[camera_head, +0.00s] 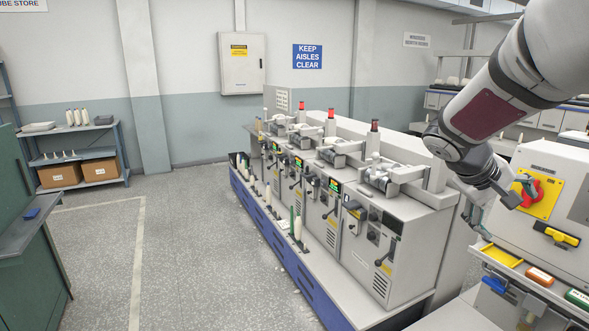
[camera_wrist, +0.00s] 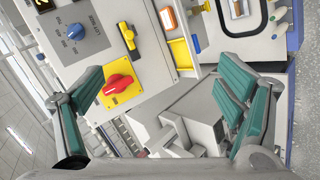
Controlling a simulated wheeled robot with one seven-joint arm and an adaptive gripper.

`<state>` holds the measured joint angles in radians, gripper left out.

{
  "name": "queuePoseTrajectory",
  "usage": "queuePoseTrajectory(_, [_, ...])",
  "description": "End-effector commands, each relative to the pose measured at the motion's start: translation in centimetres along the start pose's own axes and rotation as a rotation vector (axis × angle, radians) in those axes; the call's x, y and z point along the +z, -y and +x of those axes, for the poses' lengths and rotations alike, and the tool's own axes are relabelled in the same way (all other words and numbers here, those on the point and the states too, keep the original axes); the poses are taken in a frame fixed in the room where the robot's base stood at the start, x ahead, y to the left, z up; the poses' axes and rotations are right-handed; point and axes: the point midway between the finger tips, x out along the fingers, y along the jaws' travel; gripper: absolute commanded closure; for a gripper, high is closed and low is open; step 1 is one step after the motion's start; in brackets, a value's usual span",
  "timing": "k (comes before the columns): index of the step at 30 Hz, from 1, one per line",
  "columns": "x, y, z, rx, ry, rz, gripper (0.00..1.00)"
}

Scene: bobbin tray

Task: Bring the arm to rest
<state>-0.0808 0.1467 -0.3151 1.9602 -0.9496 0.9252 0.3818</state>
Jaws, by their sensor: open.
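My gripper (camera_head: 500,191) hangs at the right of the head view, in front of a cream machine cabinet. In the wrist view my gripper (camera_wrist: 158,118) shows its two green-padded fingers spread wide apart, with nothing between them. Beyond the fingers is a red rotary knob (camera_wrist: 117,85) on a yellow plate; the same red knob (camera_head: 530,190) shows in the head view, just right of the gripper. I cannot tell whether a finger touches the cabinet.
A ledge with a yellow tray (camera_head: 502,255) and coloured blocks lies below the gripper. The long winding machine (camera_head: 385,250) stands to the left. A shelf (camera_head: 80,155) with boxes is at the far left. The grey floor (camera_head: 190,260) is open between.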

Motion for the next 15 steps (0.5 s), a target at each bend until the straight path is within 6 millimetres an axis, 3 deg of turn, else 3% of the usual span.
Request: queuePoseTrajectory(15, [13.8,9.7,-14.9,-0.576,-0.178,0.136,0.13])
